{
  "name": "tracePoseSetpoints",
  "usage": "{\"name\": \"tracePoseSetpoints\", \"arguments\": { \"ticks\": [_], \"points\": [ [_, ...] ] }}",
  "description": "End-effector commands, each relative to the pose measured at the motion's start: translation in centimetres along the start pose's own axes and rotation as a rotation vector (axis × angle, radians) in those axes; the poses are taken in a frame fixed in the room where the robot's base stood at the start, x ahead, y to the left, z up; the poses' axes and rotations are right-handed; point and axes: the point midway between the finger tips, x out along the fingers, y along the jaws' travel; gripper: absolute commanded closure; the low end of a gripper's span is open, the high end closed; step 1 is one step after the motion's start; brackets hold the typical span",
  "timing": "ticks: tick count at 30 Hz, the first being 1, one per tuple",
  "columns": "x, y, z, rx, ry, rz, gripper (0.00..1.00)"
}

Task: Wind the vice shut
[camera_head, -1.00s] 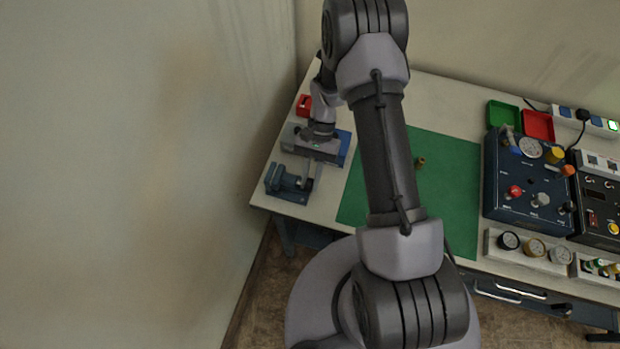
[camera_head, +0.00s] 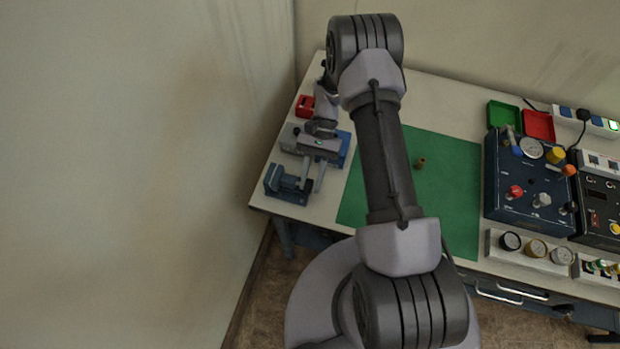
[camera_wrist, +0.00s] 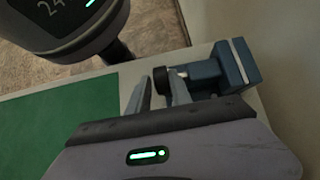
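The small blue bench vice (camera_head: 288,183) stands at the table's left front corner. In the wrist view the blue vice (camera_wrist: 233,65) lies at the upper right, with a light metal part and a dark round knob (camera_wrist: 161,80) pointing left. My gripper (camera_head: 315,178) points down just right of the vice. In the wrist view my gripper (camera_wrist: 160,88) has its two fingers apart, with the dark knob showing between their tips and partly hidden by the right finger. I cannot tell whether a finger touches it. The vice jaws are not clear.
A red object (camera_head: 304,106) and a blue block (camera_head: 344,148) sit behind the vice near my wrist. A green mat (camera_head: 450,190) with a small brown piece (camera_head: 420,163) lies to the right. A dark control panel (camera_head: 525,185) stands further right. The wall is close on the left.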

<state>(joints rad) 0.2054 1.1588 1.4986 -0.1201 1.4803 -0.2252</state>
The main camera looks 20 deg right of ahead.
Motion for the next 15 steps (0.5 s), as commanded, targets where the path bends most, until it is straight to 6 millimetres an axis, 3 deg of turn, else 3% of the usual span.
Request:
{"name": "tracePoseSetpoints", "arguments": {
  "ticks": [2, 11, 15],
  "points": [
    [0.0, 0.0, 0.0, 0.001, 0.000, -0.001, 0.60],
    [-0.2, -0.1, 0.0, 0.001, 0.001, -0.004, 0.60],
    [-1.6, -0.2, 0.0, 0.001, 0.003, -0.006, 0.60]
  ]
}}
